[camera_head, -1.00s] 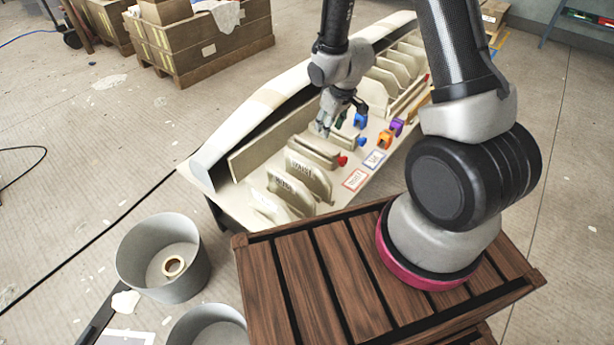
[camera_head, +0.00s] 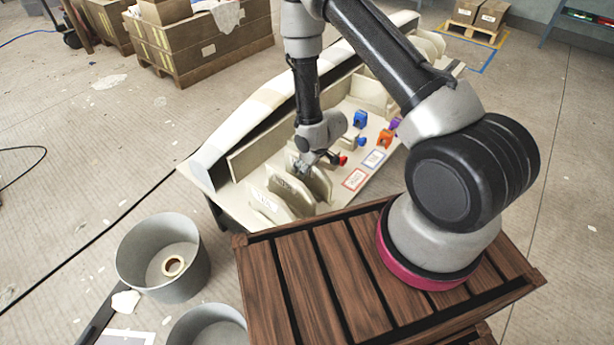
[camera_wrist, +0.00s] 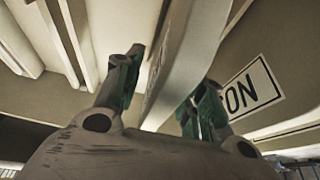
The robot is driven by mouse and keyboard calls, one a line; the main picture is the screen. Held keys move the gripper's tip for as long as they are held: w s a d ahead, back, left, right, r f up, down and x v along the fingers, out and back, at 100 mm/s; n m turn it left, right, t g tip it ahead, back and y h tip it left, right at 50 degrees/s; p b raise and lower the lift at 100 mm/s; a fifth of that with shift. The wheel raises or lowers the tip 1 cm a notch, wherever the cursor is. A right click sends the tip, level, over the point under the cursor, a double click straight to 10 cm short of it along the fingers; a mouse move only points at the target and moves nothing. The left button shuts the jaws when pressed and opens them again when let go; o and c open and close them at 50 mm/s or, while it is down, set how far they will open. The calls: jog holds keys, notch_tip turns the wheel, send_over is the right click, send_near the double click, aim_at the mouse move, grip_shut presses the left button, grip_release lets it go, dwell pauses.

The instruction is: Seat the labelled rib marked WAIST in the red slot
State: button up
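My gripper (camera_head: 304,167) is low over the near end of the mould table, among upright pale ribs. In the wrist view my gripper (camera_wrist: 166,80) has its two fingers apart, with the edge of a pale rib (camera_wrist: 190,62) between them. I cannot tell whether either finger touches it. A plate ending in "ON" (camera_wrist: 252,90) is beside the right finger. In the head view a labelled rib (camera_head: 287,187) stands just in front of my gripper; its label is too small to read surely. I cannot make out WAIST or the red slot; a red clip (camera_head: 343,160) is right of my gripper.
Blue clips (camera_head: 360,118), an orange clip (camera_head: 384,138) and two cards, red-bordered (camera_head: 355,179) and blue-bordered (camera_head: 374,158), lie on the table's right side. A long pale mould (camera_head: 262,105) runs along its left. A slatted wooden top (camera_head: 305,280) is in front.

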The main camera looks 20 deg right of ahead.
jog(key=shift+w+a+f, duration=0.1)
jog(key=shift+w+f, duration=0.05)
jog(key=shift+f, duration=0.2)
grip_shut()
jog(key=shift+r, duration=0.1)
